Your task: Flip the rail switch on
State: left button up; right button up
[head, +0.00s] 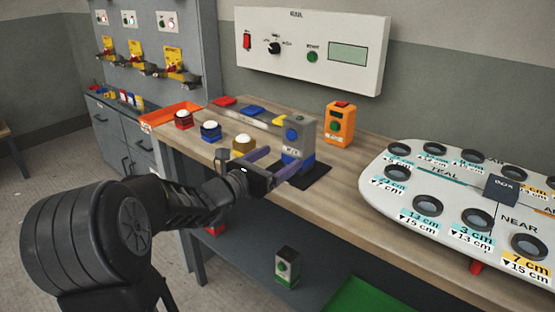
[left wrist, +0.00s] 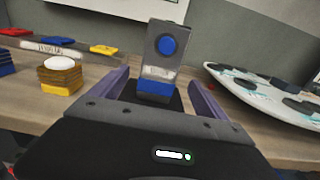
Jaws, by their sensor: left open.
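A pale wall panel (head: 312,48) carries a red rocker switch (head: 247,41), a black knob (head: 274,48), a green button (head: 312,57) and a display. Its small labels are too blurred to read surely, so I cannot confirm which control is the rail switch. My left gripper (head: 290,162) is open over the bench, below the panel. Its purple fingers point at a grey and blue block with a blue button (head: 292,134). In the left wrist view this block (left wrist: 160,55) shows between the fingers; I cannot tell whether they touch it. My right gripper is out of view.
An orange box with a red top (head: 340,123) stands right of the block. Several domed buttons and an orange tray (head: 172,114) lie left on the bench. A white board with round holes (head: 450,190) covers the right end. A dark box (head: 288,268) sits below.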

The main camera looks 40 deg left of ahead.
aim_at(246, 43)
jog(key=u, duration=1.3)
